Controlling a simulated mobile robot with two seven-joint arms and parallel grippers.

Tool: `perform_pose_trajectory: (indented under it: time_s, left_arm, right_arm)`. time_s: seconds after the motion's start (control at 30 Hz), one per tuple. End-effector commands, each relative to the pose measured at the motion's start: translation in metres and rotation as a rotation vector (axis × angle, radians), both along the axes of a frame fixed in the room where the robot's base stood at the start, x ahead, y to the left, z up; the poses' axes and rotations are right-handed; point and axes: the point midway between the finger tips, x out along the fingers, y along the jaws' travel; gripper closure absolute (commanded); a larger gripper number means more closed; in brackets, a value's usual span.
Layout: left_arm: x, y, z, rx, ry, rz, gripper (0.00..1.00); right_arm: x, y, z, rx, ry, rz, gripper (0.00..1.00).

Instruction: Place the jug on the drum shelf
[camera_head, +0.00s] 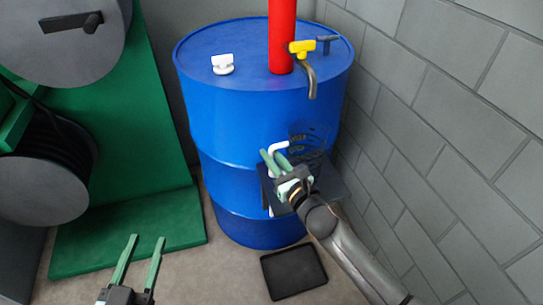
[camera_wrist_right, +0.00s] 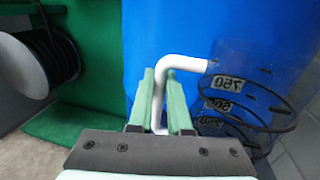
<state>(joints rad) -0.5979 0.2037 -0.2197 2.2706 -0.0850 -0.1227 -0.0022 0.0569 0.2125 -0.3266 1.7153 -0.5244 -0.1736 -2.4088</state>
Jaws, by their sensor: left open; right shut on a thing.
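The jug (camera_head: 310,142) is clear with dark rings and a white handle. In the right wrist view the jug (camera_wrist_right: 243,108) stands to the right of the fingers, upright or nearly so, with 750 and 600 marks. My right gripper (camera_head: 271,158) is shut on the white handle; the fingers (camera_wrist_right: 164,100) sit on both sides of its upright bar. The dark drum shelf (camera_head: 333,187) sticks out from the blue drum. The jug is at the shelf; whether it touches is hidden by my gripper. My left gripper (camera_head: 147,239) is open and empty at the lower left.
The blue drum (camera_head: 235,125) carries a red pipe (camera_head: 282,35), a yellow-handled tap (camera_head: 302,47) and a white cap (camera_head: 222,64). A grey block wall (camera_head: 450,130) is close on the right. A black tray (camera_head: 293,271) lies on the floor. A green machine (camera_head: 150,100) stands left.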

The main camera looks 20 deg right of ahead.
Motion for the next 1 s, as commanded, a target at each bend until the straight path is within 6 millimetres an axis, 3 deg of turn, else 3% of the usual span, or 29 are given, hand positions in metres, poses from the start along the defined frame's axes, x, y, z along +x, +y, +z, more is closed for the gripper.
perform_pose_trajectory:
  time_s: [0.33, 0.37, 0.63, 1.0]
  left_arm:
    - [0.0004, -0.0003, 0.0058, -0.001, -0.027, -0.002, 0.5]
    - [0.0005, -0.0003, 0.0067, -0.001, -0.03, -0.002, 0.5]
    - [0.0005, -0.0003, 0.0079, -0.001, -0.032, -0.002, 0.5]
    - [0.0013, -0.0001, 0.0089, -0.004, -0.022, -0.002, 0.5]
  right_arm:
    - [0.0002, 0.0001, -0.0013, -0.001, -0.002, 0.0, 1.0]
    - [0.0001, 0.0, -0.0021, -0.001, 0.0, 0.0, 0.82]
    - [0.0001, 0.0, -0.0018, -0.001, 0.0, 0.0, 0.54]
    - [0.0001, 0.0, 0.0015, 0.0, 0.0, 0.0, 0.54]
